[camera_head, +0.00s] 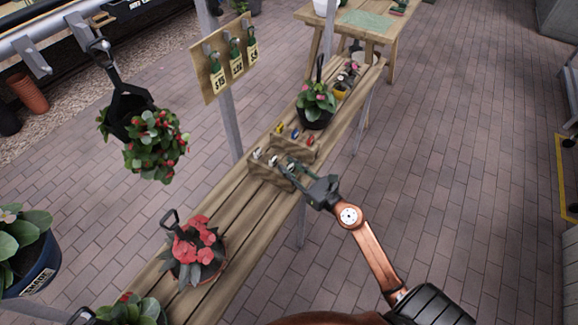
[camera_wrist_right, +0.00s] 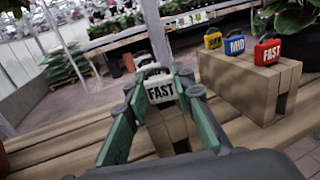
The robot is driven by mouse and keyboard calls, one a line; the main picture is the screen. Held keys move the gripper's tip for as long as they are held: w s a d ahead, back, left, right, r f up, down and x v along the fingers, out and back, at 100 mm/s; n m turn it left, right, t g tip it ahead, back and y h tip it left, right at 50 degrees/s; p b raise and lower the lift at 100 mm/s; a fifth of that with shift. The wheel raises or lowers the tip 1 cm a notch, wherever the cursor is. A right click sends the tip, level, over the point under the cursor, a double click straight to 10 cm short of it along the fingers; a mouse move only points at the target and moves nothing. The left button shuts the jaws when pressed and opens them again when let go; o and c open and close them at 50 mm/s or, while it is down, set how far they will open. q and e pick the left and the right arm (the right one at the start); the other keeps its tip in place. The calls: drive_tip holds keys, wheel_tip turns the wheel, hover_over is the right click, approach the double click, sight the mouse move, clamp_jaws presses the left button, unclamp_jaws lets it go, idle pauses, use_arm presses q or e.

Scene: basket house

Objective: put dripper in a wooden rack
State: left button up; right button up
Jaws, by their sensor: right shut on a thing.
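A white dripper labelled FAST (camera_wrist_right: 160,90) is between the fingertips of my right gripper (camera_wrist_right: 159,88), which is shut on it. In the head view, my right gripper (camera_head: 291,166) is over the nearer wooden rack (camera_head: 268,177). The held dripper is just above or at the top of this rack, which also shows in the wrist view (camera_wrist_right: 168,133); I cannot tell whether it is seated. Other white drippers (camera_head: 257,154) stand at this rack. A farther wooden rack (camera_wrist_right: 236,85) bears yellow (camera_wrist_right: 213,40), blue (camera_wrist_right: 235,44) and red (camera_wrist_right: 267,50) drippers. My left gripper is not in view.
The racks stand on a long slatted wooden bench (camera_head: 222,205). A red-leaved potted plant (camera_head: 196,250) is nearer, and a pink-flowered plant (camera_head: 315,103) is beyond the racks. A hanging plant (camera_head: 155,145) and price board (camera_head: 229,62) are left. Paved floor is clear right.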

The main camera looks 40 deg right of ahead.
drive_tip(key=o, duration=0.9)
drive_tip(key=s+d, duration=0.1)
drive_tip(key=s, duration=1.1)
drive_tip(key=shift+d, duration=0.3)
